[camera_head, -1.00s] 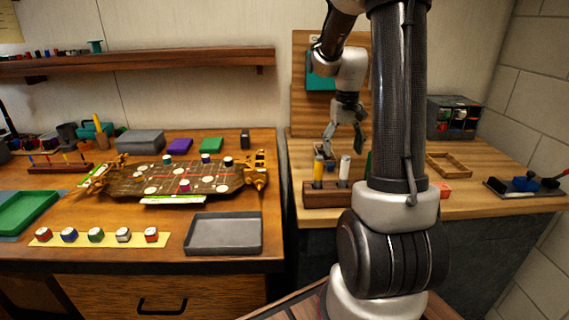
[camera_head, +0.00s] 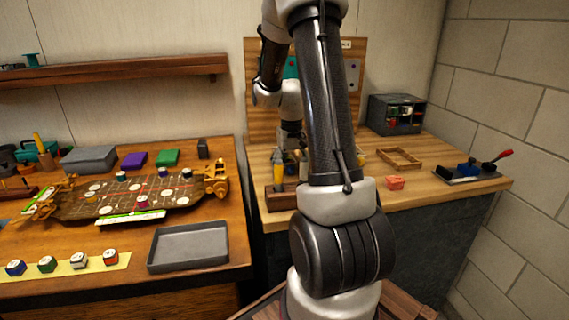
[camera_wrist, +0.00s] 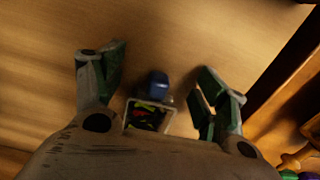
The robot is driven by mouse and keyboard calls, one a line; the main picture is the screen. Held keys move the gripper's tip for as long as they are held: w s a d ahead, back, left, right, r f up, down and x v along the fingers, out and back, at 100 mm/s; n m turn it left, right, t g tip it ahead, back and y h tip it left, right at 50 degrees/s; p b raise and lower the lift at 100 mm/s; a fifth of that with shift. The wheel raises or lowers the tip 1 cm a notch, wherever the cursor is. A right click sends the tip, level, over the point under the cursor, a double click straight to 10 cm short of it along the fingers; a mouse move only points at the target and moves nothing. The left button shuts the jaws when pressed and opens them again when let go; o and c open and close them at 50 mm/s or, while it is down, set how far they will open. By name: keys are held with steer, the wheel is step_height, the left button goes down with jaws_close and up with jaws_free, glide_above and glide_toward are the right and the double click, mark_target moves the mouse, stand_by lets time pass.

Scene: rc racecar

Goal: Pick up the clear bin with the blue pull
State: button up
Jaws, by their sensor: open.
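The clear bin (camera_wrist: 148,116) shows in the wrist view on the wooden bench top. It holds small coloured pieces, and its blue pull (camera_wrist: 157,84) points away from my wrist. My gripper (camera_wrist: 158,82) is open, with one finger left of the bin and one right of it. The fingers look apart from the bin. The near part of the bin is hidden by my gripper's body. In the head view my gripper (camera_head: 290,152) is low over the right bench, partly behind my arm. I cannot make out the bin there.
A wooden tool block (camera_head: 283,200) stands at the bench's front left. A grey drawer cabinet (camera_head: 397,114), a wooden frame (camera_head: 401,159), a red block (camera_head: 395,183) and a black tray (camera_head: 460,179) are farther right. The left table holds a game board and a grey tray (camera_head: 190,247).

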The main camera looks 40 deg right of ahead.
steer(key=c, duration=1.2)
